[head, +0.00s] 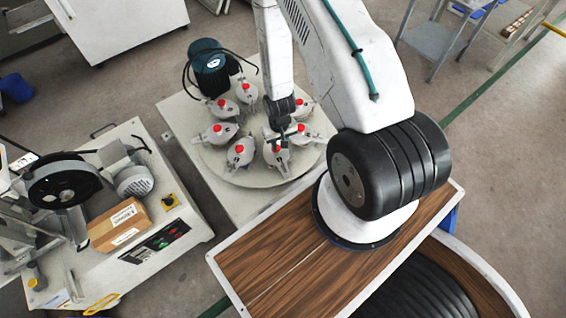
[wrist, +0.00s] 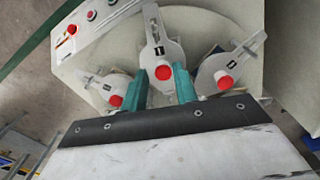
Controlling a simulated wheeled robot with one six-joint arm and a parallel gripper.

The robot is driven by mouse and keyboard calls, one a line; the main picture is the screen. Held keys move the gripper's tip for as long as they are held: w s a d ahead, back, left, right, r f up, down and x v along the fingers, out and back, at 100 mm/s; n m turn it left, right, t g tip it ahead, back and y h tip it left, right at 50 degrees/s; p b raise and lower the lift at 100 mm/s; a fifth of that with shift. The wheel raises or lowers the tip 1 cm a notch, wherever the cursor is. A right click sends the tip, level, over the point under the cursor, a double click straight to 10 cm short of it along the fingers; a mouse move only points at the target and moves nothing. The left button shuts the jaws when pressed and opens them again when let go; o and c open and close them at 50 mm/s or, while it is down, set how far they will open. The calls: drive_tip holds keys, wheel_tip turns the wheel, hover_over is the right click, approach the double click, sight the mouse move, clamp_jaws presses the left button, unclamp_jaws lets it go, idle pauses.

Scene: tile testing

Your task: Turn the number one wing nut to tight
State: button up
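A round pale plate (head: 207,157) bears a ring of several grey clamp units with red round caps. In the wrist view, one unit (wrist: 158,40) points straight ahead, with its red cap (wrist: 163,73) between my gripper's two teal fingers. My gripper (wrist: 160,71) is open, with a finger on each side of this unit's near end. I cannot tell whether the fingers touch it. In the head view, my gripper (head: 281,138) is over the near right part of the ring. No wing nut shape or number one can be made out.
Neighbouring units stand close on the left (wrist: 112,92) and right (wrist: 228,72). A dark green motor (head: 209,68) with black cables stands behind the ring. A machine bench with a cardboard box (head: 120,225) is at the left. A wood-topped surface (head: 262,262) is in front.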

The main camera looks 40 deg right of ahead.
hover_over(283, 165)
wheel_tip(283, 165, down, 4)
drive_tip(key=shift+d+f, duration=0.1)
wheel_tip(283, 165, down, 7)
drive_tip(key=shift+f, duration=0.1)
clamp_jaws()
